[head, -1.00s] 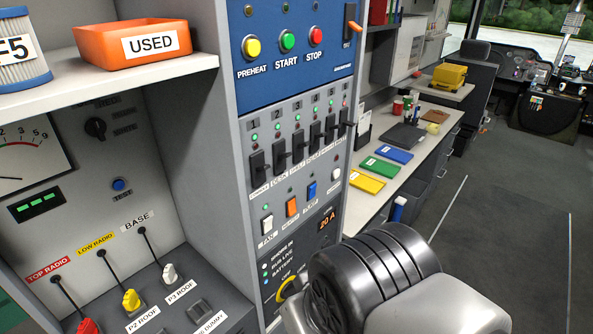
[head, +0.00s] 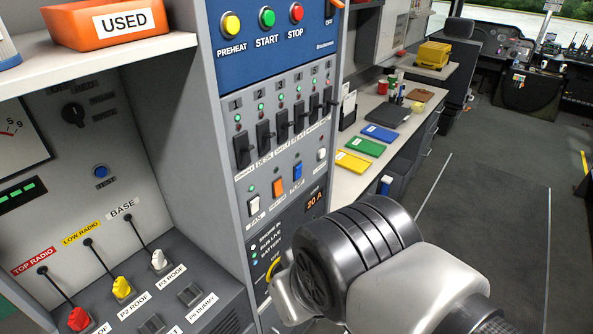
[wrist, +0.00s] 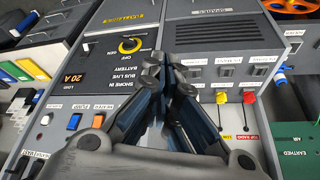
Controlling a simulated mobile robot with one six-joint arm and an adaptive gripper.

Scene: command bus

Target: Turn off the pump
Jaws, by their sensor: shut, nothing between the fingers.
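A row of small rocker switches sits on the grey panel: a white one (head: 253,206), an orange one (head: 278,187), a blue one (head: 298,170) and another white one (head: 321,155). In the wrist view the orange switch (wrist: 73,122) and blue switch (wrist: 43,121) lie left of my gripper. My gripper (wrist: 152,66) is shut and empty, its fingertips in front of the panel near the yellow-ringed rotary knob (wrist: 131,45). Contact cannot be told. In the head view my wrist hides the fingertips.
Black breaker levers (head: 282,124) stand above the rockers, below the START button (head: 267,17). Radio plugs (head: 122,288) with cables are at lower left, under a shelf with an orange tray (head: 105,35). A desk (head: 372,98) and open floor (head: 480,200) lie right.

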